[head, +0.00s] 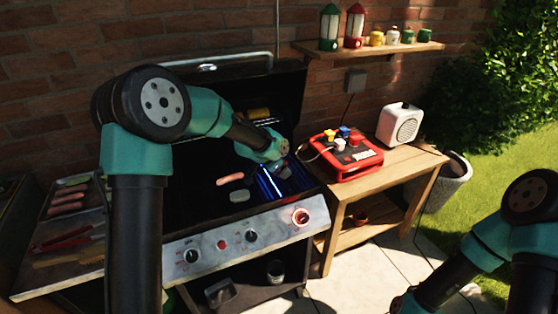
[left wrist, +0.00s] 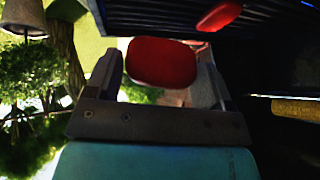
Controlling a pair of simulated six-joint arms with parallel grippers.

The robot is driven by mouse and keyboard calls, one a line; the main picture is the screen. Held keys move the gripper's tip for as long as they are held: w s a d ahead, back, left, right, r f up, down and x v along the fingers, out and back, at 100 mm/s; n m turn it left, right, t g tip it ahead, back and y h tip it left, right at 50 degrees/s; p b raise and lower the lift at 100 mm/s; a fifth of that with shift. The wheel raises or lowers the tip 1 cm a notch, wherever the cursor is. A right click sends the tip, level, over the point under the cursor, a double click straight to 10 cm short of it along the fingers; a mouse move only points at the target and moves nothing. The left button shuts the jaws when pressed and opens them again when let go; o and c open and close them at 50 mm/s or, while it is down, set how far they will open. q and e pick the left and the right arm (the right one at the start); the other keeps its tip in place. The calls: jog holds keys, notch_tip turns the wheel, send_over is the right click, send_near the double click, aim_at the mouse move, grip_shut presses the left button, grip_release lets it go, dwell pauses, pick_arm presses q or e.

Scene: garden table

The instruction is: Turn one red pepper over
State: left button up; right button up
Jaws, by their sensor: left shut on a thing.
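My left gripper (head: 282,168) is over the right part of the grill (head: 205,205). In the left wrist view its two fingers (left wrist: 165,80) are shut on a red pepper (left wrist: 160,62), a rounded red piece held between them. A second red pepper (left wrist: 218,15) lies on the dark grate at the top of that view. In the head view my left wrist hides the held pepper. My right arm shows at the lower right of the head view, but its fingers do not show.
A sausage (head: 230,179) and a small pale piece (head: 239,196) lie on the grill, with corn (head: 258,113) at the back. A wooden side table (head: 395,165) holds a red case (head: 346,157) and a white radio (head: 400,124).

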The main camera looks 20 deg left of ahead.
pick_arm(q)
jog(key=shift+f, duration=2.4)
jog(key=shift+f, duration=0.3)
jog(key=o, duration=1)
jog(key=shift+c, duration=0.2)
jog(key=v, duration=1.7)
jog(key=shift+a+r, duration=0.1)
